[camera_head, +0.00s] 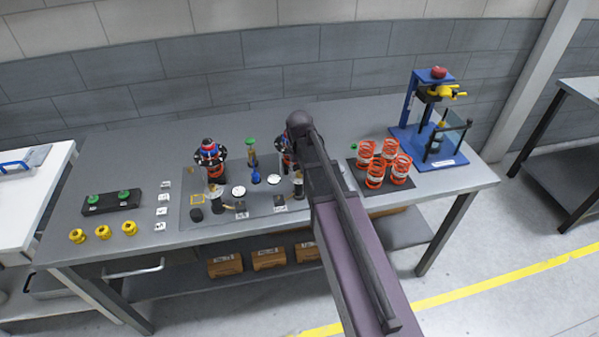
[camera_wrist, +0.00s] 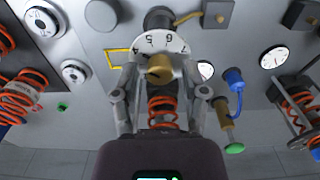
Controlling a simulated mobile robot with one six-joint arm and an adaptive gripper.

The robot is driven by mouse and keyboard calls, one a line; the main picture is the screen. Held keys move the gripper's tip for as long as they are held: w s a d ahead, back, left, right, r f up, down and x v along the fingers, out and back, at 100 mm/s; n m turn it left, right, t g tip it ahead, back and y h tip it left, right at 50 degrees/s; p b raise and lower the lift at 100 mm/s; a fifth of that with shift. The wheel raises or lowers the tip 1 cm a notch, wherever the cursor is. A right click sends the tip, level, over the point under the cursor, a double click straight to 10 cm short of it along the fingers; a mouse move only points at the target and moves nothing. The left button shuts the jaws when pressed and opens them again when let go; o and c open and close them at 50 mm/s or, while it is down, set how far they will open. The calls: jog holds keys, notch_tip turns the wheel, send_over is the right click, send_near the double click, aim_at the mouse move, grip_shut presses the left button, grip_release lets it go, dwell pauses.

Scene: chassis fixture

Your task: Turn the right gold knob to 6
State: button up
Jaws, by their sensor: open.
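The right gold knob (camera_wrist: 159,68) shows in the middle of the wrist view, over a white numbered dial (camera_wrist: 172,42) with an orange spring (camera_wrist: 162,108) behind it. The digits 4, 5, 6 and 7 are readable on the dial's upper part; I cannot tell which one the knob is set to. My gripper (camera_wrist: 160,76) is open, with one finger on each side of the knob and gaps visible between. In the head view my arm hides the gripper, the knob and most of the right spring assembly (camera_head: 284,152).
The left spring assembly (camera_head: 214,168) stands on the same grey plate (camera_head: 224,222). Several orange springs (camera_head: 373,174) stand to the right, before a blue press (camera_head: 408,140). Several yellow knobs (camera_head: 102,232) lie at the table's left. Small gauges and a blue-and-gold fitting (camera_wrist: 236,84) flank the dial.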

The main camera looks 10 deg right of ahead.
jog(key=n, duration=1)
jog(key=shift+n, duration=0.3)
jog(key=n, duration=0.5)
jog(key=shift+n, duration=1.3)
jog(key=shift+n, duration=1.1)
